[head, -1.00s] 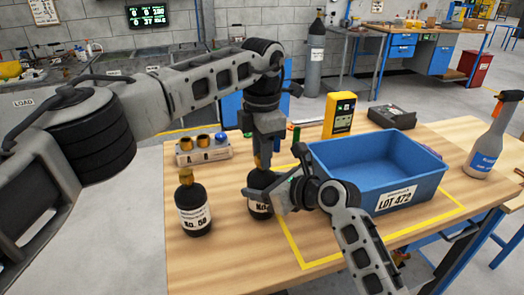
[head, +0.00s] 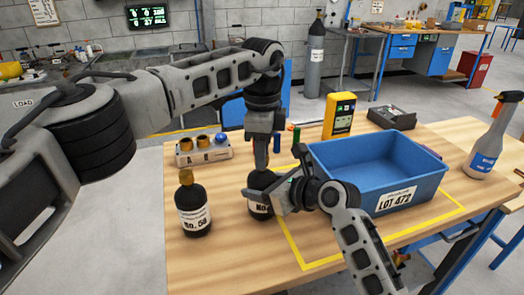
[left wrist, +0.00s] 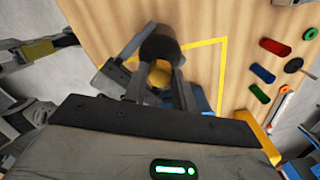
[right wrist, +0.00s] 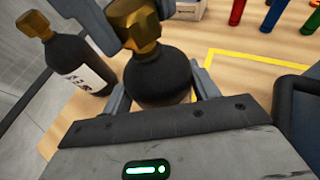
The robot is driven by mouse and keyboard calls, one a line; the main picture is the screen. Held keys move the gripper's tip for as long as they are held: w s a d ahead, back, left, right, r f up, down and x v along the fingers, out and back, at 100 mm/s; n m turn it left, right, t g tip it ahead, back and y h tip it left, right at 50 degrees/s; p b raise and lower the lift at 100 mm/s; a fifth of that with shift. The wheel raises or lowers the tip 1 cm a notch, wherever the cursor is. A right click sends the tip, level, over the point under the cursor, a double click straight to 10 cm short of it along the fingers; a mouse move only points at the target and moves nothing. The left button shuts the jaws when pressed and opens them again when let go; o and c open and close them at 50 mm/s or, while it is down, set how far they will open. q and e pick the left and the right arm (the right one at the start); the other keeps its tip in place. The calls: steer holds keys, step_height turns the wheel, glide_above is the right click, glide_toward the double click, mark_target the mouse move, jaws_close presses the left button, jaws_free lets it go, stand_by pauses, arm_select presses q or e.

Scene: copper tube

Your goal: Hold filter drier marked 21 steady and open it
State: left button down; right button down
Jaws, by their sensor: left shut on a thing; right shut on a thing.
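A dark bottle-shaped filter drier (head: 259,207) stands upright on the table. Its white label shows only "No"; its number is hidden. My right gripper (head: 280,196) is shut around its body, which also shows between the fingers in the right wrist view (right wrist: 160,82). My left gripper (head: 261,165) points down from above and is shut on the brass cap (left wrist: 160,74). The cap also shows on top of the drier in the right wrist view (right wrist: 138,25). A second drier (head: 194,207), labelled No. 58 with a brass cap, stands apart to the left.
A blue bin (head: 391,160) marked LOT 472 stands right of my right gripper. Behind are a small rack (head: 204,154) with brass caps and a blue ball, and a yellow meter (head: 340,116). A spray bottle (head: 488,143) stands far right. The front table area is clear.

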arm_select(q)
steer(key=n, duration=0.9)
steer(key=shift+n, duration=0.3)
steer(key=c, duration=1.1)
jaws_free()
steer(key=shift+c, duration=0.2)
steer(key=shift+r, duration=0.15)
